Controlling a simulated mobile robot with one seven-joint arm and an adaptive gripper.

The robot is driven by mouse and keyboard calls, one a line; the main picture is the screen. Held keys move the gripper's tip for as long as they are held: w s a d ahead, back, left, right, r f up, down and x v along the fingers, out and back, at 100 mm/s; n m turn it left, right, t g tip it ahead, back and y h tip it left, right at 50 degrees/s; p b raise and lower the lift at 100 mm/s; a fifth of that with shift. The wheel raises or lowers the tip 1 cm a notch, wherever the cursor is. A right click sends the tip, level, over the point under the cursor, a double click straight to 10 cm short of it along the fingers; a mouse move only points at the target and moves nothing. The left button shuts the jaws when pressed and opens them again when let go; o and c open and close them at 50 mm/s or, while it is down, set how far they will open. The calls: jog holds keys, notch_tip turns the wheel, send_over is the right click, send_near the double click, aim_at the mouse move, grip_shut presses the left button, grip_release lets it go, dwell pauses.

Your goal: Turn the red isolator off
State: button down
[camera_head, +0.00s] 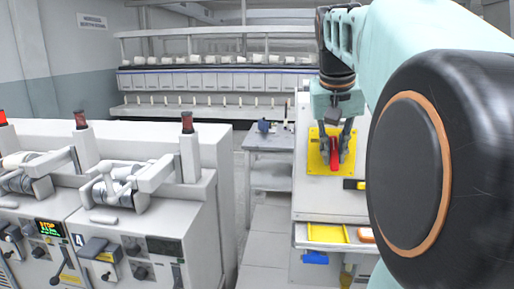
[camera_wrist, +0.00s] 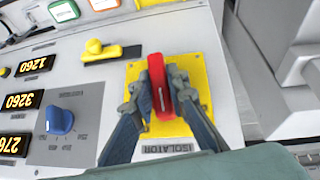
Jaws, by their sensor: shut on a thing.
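The red isolator handle (camera_head: 334,152) stands out from a yellow plate (camera_head: 316,148) on the pale machine panel. In the wrist view the red handle (camera_wrist: 157,84) runs nearly up and down the picture, across the middle of the yellow plate (camera_wrist: 204,72). A label reading ISOLATOR (camera_wrist: 167,149) is on the panel beside the plate's near edge. My gripper (camera_head: 335,168) is over the plate with a finger on each side of the handle. In the wrist view my gripper (camera_wrist: 161,97) is closed on the handle, and the fingers hide part of its sides.
Left of the plate in the wrist view are a yellow switch (camera_wrist: 94,47), a blue knob (camera_wrist: 59,120) and several lit displays (camera_wrist: 24,101). A yellow tray (camera_head: 327,233) is below the panel. A winding machine (camera_head: 120,230) fills the left, with an aisle (camera_head: 265,225) between.

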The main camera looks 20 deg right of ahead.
jog(key=n+h, duration=0.1)
jog(key=h, duration=0.1)
jog(key=n+g+h, duration=0.1)
jog(key=h, duration=0.1)
jog(key=shift+w+a+f+b, duration=0.1)
jog(key=shift+a+f+b, duration=0.1)
jog(key=shift+b, duration=0.1)
jog(key=n+h+b, duration=0.1)
jog(key=h, duration=0.1)
jog(key=n+h+b, duration=0.2)
jog(key=shift+f+g+h, duration=0.2)
jog(key=shift+g+h, duration=0.1)
jog(key=n+h+b, duration=0.2)
jog(key=h+b, duration=0.1)
jog(key=shift+r+n+t+h+b, duration=0.1)
jog(key=shift+n+t+h+b, duration=0.4)
jog(key=shift+n+h+b, duration=0.25)
jog(key=shift+r, duration=0.1)
jog(key=c, duration=1.9)
grip_release()
